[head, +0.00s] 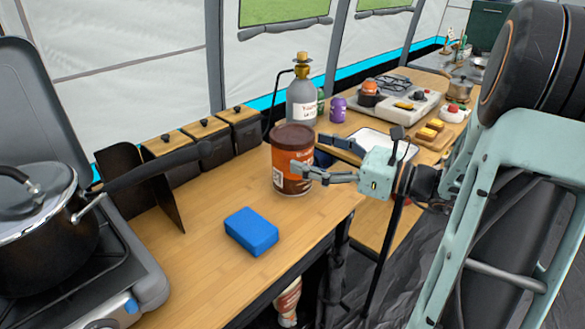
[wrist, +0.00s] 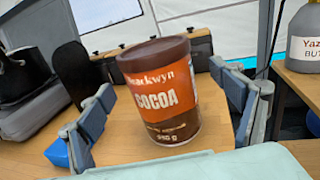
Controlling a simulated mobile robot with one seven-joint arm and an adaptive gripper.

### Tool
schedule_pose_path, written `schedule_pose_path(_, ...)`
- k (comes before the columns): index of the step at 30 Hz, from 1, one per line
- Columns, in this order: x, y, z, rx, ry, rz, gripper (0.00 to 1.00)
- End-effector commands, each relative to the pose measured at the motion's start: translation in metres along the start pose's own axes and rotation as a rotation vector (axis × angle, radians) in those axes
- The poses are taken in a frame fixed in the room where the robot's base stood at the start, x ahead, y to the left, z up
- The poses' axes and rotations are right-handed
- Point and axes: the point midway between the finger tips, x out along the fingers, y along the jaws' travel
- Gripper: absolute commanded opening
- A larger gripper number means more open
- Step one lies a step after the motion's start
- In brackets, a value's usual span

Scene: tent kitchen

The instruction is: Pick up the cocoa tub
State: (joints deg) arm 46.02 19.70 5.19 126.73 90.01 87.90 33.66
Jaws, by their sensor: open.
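The cocoa tub (head: 292,160) stands upright on the wooden counter in the head view. It is brown with an orange label and a dark brown lid. My gripper (head: 312,158) is open, reaching in from the right with its fingers on either side of the tub. In the wrist view the tub (wrist: 160,92) shows its "COCOA" label between the two spread fingers of my gripper (wrist: 168,115). A gap shows beside the tub on both sides there. I cannot tell whether either finger touches it in the head view.
A blue sponge (head: 251,231) lies on the counter in front of the tub. A grey bottle (head: 301,100) stands behind it, and lidded dark canisters (head: 205,140) stand to the left. A pot (head: 40,235) sits on a stove at the far left. The counter's front edge is close.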

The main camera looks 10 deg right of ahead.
Motion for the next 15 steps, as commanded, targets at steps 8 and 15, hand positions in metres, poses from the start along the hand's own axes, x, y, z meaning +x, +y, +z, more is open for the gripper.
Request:
schedule_pose_path(8,0.04,0.003,-0.001,-0.002,-0.001,0.003,0.85)
schedule_pose_path(15,0.048,0.002,0.0,-0.001,0.0,0.0,0.85)
